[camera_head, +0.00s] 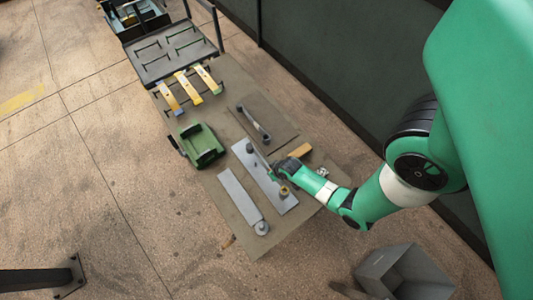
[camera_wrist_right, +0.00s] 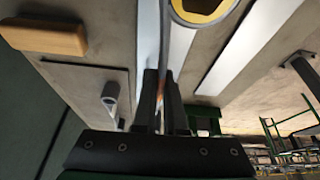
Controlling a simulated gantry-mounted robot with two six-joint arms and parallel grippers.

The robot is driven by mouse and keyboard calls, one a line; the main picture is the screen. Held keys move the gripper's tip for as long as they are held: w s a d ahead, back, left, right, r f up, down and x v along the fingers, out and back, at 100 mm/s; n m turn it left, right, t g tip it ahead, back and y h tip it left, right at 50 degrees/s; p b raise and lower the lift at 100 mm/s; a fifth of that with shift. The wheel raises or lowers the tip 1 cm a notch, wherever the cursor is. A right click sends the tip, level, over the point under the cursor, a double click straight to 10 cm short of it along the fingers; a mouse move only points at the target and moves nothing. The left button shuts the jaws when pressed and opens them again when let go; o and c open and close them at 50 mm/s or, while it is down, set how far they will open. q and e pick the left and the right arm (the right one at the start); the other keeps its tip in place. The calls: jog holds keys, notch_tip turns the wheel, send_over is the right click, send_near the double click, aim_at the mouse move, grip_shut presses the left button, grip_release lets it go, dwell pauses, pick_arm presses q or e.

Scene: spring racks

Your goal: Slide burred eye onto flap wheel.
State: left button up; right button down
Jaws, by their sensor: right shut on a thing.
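My right gripper (camera_head: 274,172) is over a long pale grey plate (camera_head: 262,178) on the table. In the right wrist view its fingers (camera_wrist_right: 163,90) are shut on a thin grey strip (camera_wrist_right: 164,45), a spring leaf seen edge-on. The strip leads up to a grey ring, the eye (camera_wrist_right: 232,6), with a yellow many-sided piece (camera_wrist_right: 200,8) inside its outline. I cannot tell whether the eye is around this piece or above it. A small yellowish round part, possibly the flap wheel (camera_head: 284,190), shows at the plate's near end. My left gripper is out of view.
A green cradle (camera_head: 203,148) stands left of the plate. Another grey strip (camera_head: 240,198) with a round end lies beside it. A dark board (camera_head: 268,128) with a spring and a tan block (camera_head: 301,150) lie right. Yellow-marked springs (camera_head: 187,90) and a rack (camera_head: 170,50) are farther back.

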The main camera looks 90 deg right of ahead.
jog(key=shift+w+f+b, duration=0.1)
jog(key=shift+f+b, duration=3.3)
jog(key=shift+f, duration=0.4)
jog(key=c, duration=0.9)
grip_release()
jog(key=p+v, duration=0.7)
jog(key=v, duration=0.4)
jog(key=shift+r+p, duration=0.3)
jog(key=shift+r, duration=0.1)
